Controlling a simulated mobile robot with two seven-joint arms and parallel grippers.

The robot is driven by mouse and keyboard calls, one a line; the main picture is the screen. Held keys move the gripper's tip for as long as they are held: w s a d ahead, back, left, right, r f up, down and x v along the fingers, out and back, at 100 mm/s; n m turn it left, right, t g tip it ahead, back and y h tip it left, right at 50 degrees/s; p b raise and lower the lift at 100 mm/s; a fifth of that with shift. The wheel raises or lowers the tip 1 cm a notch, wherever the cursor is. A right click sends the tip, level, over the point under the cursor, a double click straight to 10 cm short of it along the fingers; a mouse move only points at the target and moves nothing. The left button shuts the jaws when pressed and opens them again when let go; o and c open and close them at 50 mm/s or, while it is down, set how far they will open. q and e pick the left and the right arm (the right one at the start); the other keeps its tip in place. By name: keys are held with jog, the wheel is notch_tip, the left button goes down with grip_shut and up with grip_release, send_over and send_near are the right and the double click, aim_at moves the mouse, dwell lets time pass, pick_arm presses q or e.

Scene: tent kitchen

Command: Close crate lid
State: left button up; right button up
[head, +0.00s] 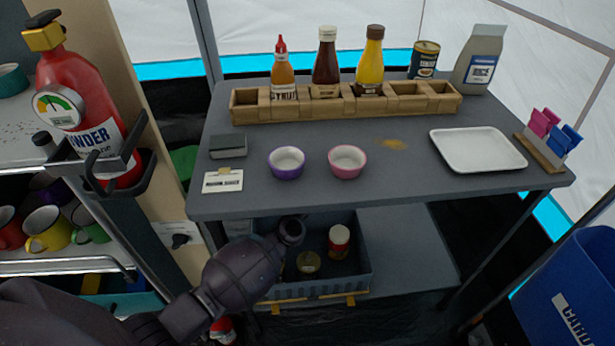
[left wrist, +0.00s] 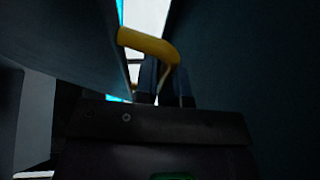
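The grey-blue crate (head: 325,287) stands under the table on the low level in the head view. I cannot make out the lid clearly. My left arm reaches in front of the crate's left side; its gripper is hidden in the head view. In the dark left wrist view, my left gripper (left wrist: 165,88) is close to a yellow bar (left wrist: 148,44) between dark blue surfaces; whether it touches is unclear. My right gripper is not in view.
The grey table (head: 400,205) overhangs the crate. It carries a wooden rack (head: 345,107) with bottles, two bowls (head: 347,161) and a white tray (head: 478,150). A shelf with mugs (head: 48,231) is at left; a blue bin (head: 565,285) is at right. Lower space right of the crate looks clear.

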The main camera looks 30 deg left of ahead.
pick_arm(q)
grip_shut()
